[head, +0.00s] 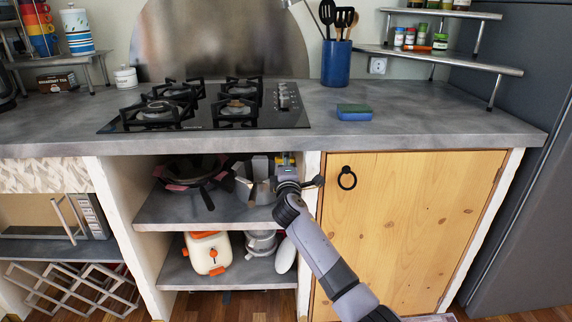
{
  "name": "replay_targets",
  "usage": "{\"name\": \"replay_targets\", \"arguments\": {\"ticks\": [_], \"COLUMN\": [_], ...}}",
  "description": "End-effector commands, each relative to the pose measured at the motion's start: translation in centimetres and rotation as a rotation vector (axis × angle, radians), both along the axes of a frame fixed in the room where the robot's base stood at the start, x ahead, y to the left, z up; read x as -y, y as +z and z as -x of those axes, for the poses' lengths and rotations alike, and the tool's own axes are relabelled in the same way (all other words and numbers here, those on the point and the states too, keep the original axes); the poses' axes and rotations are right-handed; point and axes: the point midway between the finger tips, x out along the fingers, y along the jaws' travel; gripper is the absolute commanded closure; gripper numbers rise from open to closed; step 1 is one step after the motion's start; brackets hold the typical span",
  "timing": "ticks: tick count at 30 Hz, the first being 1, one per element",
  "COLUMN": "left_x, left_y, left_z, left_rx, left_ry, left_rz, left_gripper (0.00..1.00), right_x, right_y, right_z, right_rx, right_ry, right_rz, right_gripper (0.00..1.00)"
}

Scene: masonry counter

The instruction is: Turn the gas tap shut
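My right arm comes in from the lower right and reaches into the open compartment under the counter. My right gripper (286,172) is at the upper right of this compartment, near the side wall. A small yellow part (285,158) shows just beyond the gripper and may belong to the gas tap. The tap's handle and its position cannot be made out. The fingers are too small and too covered to show whether they are open or shut, or whether they touch anything. My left gripper is not in view.
The upper shelf (190,212) holds a dark pan (194,174) on the left. An orange-and-white appliance (208,252) stands on the lower shelf. The counter edge (420,144) overhangs the compartment. A closed wooden door (400,220) lies right of it. A gas hob (205,110) sits above.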

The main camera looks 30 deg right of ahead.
Motion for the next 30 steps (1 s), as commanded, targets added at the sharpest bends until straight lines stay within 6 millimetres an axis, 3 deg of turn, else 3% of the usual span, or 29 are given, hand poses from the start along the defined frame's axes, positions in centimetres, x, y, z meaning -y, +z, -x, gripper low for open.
{"name": "replay_targets", "arguments": {"ticks": [8,21,30], "left_x": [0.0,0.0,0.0], "left_y": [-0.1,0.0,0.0], "left_z": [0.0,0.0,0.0], "left_rx": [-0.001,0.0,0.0], "left_ry": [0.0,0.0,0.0], "left_rz": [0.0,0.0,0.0], "left_gripper": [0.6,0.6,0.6], "right_x": [-0.5,-4.6,-6.0], "right_y": [0.0,-0.1,0.0], "right_z": [0.8,7.7,10.3], "right_rx": [0.001,0.0,-0.001], "right_ry": [0.001,0.002,0.0], "right_rz": [0.001,-0.001,-0.001], "right_gripper": [0.67,0.67,0.67]}}
